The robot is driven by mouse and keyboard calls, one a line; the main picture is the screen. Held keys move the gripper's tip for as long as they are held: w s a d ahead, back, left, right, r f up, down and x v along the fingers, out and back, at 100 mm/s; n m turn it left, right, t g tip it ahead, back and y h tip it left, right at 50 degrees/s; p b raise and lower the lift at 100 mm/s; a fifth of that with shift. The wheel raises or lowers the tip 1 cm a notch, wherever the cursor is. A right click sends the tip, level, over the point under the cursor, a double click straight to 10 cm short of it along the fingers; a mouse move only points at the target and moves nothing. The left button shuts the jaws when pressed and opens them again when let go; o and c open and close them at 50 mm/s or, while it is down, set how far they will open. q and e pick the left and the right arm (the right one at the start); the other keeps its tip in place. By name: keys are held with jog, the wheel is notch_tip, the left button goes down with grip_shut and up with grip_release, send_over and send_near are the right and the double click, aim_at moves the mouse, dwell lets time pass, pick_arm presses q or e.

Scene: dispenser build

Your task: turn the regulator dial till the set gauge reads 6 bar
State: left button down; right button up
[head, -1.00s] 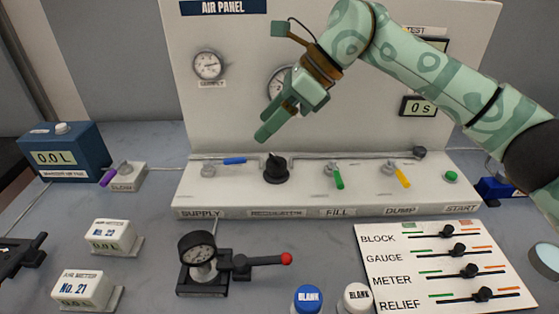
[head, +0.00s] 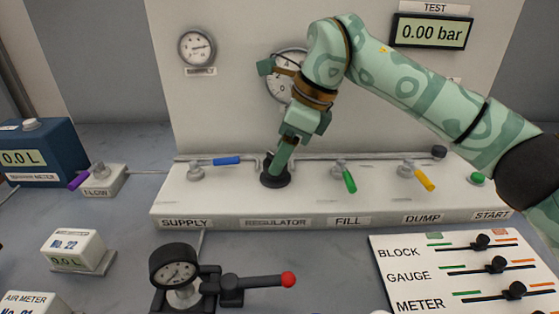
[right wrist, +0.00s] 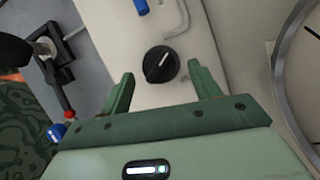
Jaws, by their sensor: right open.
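The regulator dial (head: 275,179) is a round black knob on the white ledge, above the REGULATOR label. In the right wrist view the dial (right wrist: 161,64) shows a pale pointer line and lies ahead of the fingers, between their lines. My right gripper (head: 278,168) points down at the dial and covers part of it in the head view. In the right wrist view its two fingers (right wrist: 163,88) are apart with nothing between them. The set gauge (head: 283,78) behind my right arm is partly hidden, and its reading cannot be made out. My left gripper is not in view.
The SUPPLY valve (head: 226,161) has a blue handle left of the dial. The FILL valve (head: 349,180) is green and the DUMP valve (head: 424,179) yellow, to the right. The supply gauge (head: 197,47) is on the panel. The test display (head: 432,31) reads 0.00 bar.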

jog(key=shift+x, duration=0.85)
